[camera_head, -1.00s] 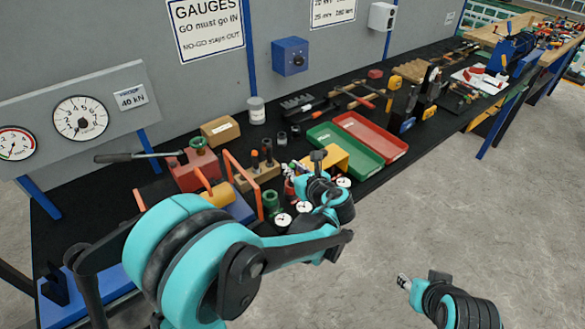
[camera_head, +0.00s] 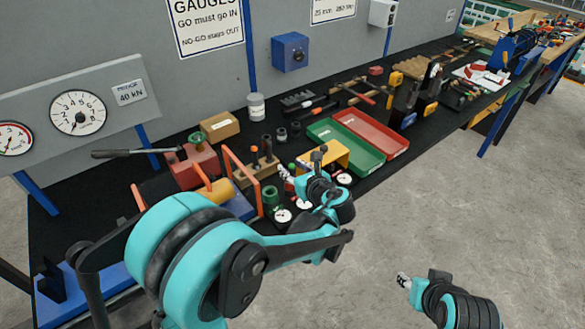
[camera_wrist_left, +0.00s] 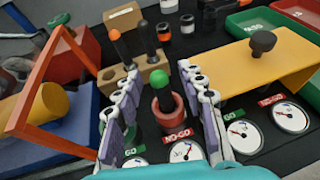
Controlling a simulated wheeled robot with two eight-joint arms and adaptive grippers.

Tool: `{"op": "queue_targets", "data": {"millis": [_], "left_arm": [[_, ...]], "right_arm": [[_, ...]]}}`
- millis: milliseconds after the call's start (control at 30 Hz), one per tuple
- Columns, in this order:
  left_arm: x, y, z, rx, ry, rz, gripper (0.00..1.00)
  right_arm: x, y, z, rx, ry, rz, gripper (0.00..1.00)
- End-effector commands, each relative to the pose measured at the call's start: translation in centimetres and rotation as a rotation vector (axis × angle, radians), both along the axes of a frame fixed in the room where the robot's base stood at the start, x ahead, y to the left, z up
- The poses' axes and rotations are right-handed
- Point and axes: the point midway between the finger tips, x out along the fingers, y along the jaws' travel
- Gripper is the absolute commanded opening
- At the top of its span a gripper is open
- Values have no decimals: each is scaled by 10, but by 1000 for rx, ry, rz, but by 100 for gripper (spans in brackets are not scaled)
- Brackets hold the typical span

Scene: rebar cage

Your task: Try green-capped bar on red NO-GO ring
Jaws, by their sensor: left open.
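The green-capped bar (camera_wrist_left: 158,79) stands about upright in the left wrist view, between the fingers of my left gripper (camera_wrist_left: 163,108). The gripper is open, with a finger on each side and gaps to the bar. The bar's dark lower part meets the red NO-GO ring (camera_wrist_left: 166,116); I cannot tell how far it goes in, if at all. A NO-GO label (camera_wrist_left: 168,134) lies in front of the ring. In the head view my left gripper (camera_head: 287,173) is small over the bench. My right gripper (camera_head: 403,281) is off the bench's front; its fingers are too small to judge.
A wooden block (camera_wrist_left: 131,80) with an orange-capped and a black bar stands behind. An orange frame (camera_wrist_left: 50,138) is at left, a yellow bracket (camera_wrist_left: 245,68) at right. Dial gauges (camera_wrist_left: 240,136) lie in front. Green (camera_head: 345,147) and red (camera_head: 370,134) trays lie further right.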

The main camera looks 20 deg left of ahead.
Motion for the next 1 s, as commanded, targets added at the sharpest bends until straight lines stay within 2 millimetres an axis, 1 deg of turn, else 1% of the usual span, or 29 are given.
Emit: {"op": "queue_targets", "data": {"millis": [167, 400, 600, 800, 1000], "left_arm": [[-14, -13, 7, 0, 0, -4, 40], [-51, -46, 26, 1, 1, -6, 40], [-75, -66, 38, 1, 0, -4, 40], [-84, -73, 43, 0, -1, -1, 40], [-84, -73, 43, 1, -1, 0, 40]], "right_arm": [[0, 0, 0, 0, 0, 0, 40], [0, 0, 0, 0, 0, 0, 40], [0, 0, 0, 0, 0, 0, 40], [0, 0, 0, 0, 0, 0, 40], [0, 0, 0, 0, 0, 0, 40]]}}
